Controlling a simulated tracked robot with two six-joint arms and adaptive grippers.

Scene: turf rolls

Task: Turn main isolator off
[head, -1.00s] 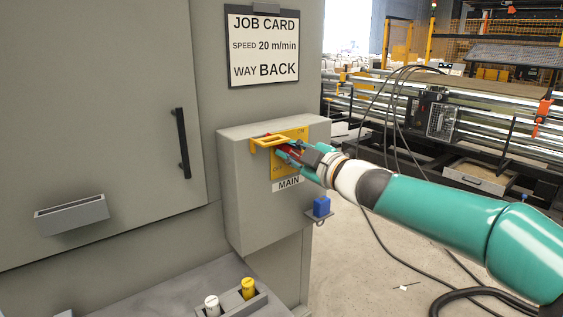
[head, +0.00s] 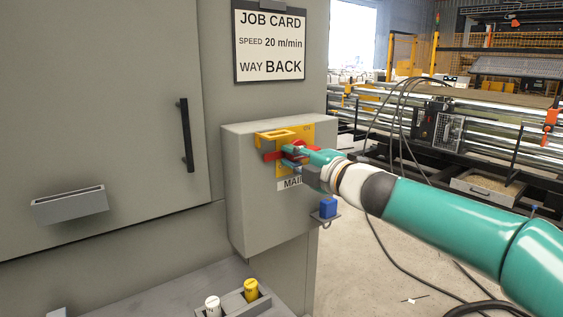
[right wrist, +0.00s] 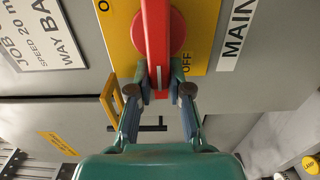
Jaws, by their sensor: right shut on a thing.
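The main isolator is a red rotary handle (head: 270,156) on a yellow plate (head: 282,171), on the front of a grey box (head: 250,190) labelled MAIN. In the head view the handle lies about level. In the right wrist view the red handle (right wrist: 156,40) runs up and down the picture, its white-lined end between my fingertips. The OFF mark is beside that end; the handle is not clearly in line with it. My right gripper (head: 291,157) is shut on the handle; it also shows in the right wrist view (right wrist: 160,93). My left gripper is out of view.
A blue padlock (head: 327,207) hangs at the box's lower right. A job card (head: 270,45) is above. White and yellow-topped cylinders (head: 251,290) stand in a holder below. Loose cables hang behind my arm.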

